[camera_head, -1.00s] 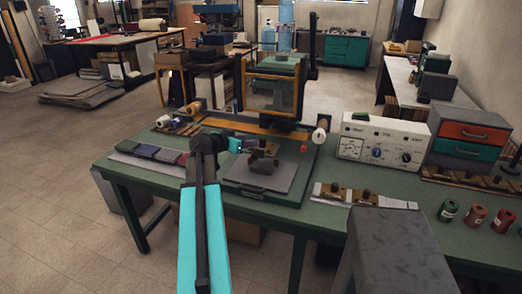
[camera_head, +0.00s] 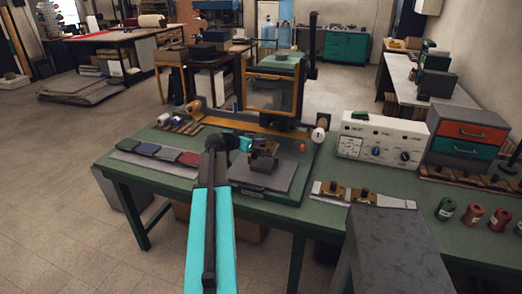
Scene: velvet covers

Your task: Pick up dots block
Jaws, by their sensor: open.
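Two small brown blocks with dark knobs, one on the left (camera_head: 331,189) and one on the right (camera_head: 362,195), stand on a white sheet at the front of the green table. More small blocks (camera_head: 180,121) stand in a row at the back left. I cannot make out dots on any of them, so I cannot tell which is the dots block. My gripper (camera_head: 264,153) is open above the grey plate of the press, left of the two front blocks and apart from them. My arm partly hides it, and its fingertips are hard to make out.
Dark, blue and red pads (camera_head: 166,153) lie on the table's left. A framed press (camera_head: 272,85) rises behind the plate (camera_head: 274,180). A white control box (camera_head: 378,141) and drawer cabinet (camera_head: 467,137) stand right. Coloured spools (camera_head: 474,215) stand at the right front.

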